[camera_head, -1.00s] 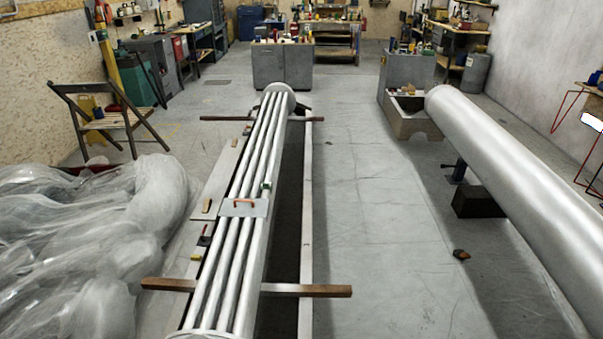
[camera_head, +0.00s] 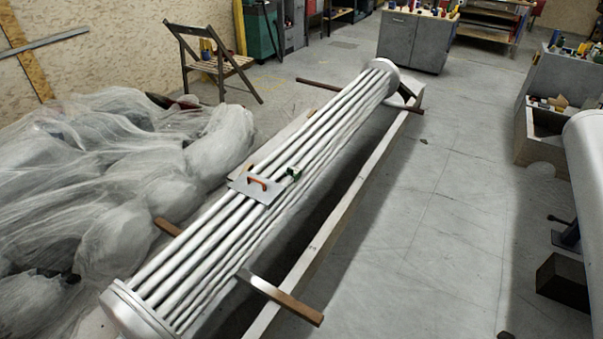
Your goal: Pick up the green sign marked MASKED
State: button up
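No sign with readable lettering shows in the head view. A small dark green object (camera_head: 293,174) with a pale part sits on the long white tubes (camera_head: 325,135), just right of a flat grey plate (camera_head: 258,189) with an orange handle. It is too small to tell whether it is a sign or bears any marking.
The tube bundle lies across the middle, with wooden bars (camera_head: 281,298) sticking out. Sheeted heaps (camera_head: 110,190) fill the left. A folding chair (camera_head: 212,62) and grey cabinet (camera_head: 413,40) stand behind. Grey floor (camera_head: 450,190) is open right of the bundle.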

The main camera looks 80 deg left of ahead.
aim_at(295, 172)
jog(key=u, duration=1.75)
jog(key=i, duration=2.85)
jog(key=u, duration=3.5)
jog(key=i, duration=0.5)
jog(key=z, duration=0.05)
